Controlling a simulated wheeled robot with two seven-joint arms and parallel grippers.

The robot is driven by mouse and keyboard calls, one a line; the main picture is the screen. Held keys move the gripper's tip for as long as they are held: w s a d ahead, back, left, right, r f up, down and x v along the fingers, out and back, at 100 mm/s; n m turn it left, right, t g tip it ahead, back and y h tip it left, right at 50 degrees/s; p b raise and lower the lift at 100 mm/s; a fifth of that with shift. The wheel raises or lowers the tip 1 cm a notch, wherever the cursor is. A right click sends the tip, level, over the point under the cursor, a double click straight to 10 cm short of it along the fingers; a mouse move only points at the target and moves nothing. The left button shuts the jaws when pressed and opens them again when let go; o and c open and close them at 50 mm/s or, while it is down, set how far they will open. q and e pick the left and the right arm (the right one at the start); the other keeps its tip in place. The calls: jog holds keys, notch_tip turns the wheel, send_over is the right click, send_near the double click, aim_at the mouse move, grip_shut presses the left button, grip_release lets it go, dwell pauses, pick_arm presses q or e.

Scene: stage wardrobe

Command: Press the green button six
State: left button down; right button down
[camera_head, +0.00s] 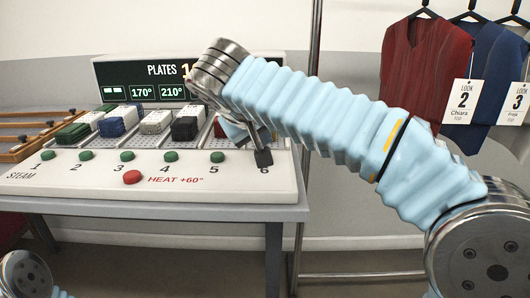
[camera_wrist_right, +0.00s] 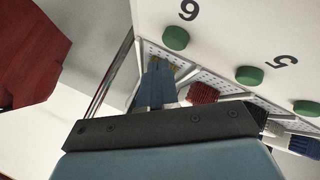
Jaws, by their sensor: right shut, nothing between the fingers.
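The green button six (camera_wrist_right: 176,38) shows in the right wrist view, beside the printed 6 on the white panel. In the head view it is hidden behind my right gripper (camera_head: 263,157), whose dark tip is just above the label 6. The gripper is shut with nothing in it and points down at the right end of the panel (camera_head: 230,182). I cannot tell whether the tip touches the button. In the wrist view a dark bar of my gripper crosses the picture, and the button appears uncovered beyond it. My left gripper is out of view.
Green button five (camera_head: 217,157) and several like buttons line up to the left. A red heat button (camera_head: 132,177) lies in front of them. Folded cloths (camera_head: 185,128) fill racks behind. A dark display (camera_head: 140,75) stands at the back. Garments (camera_head: 425,70) hang at right.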

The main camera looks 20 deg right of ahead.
jog(key=shift+r+p, duration=1.9)
jog(key=shift+r, duration=0.45)
jog(key=shift+f, duration=0.1)
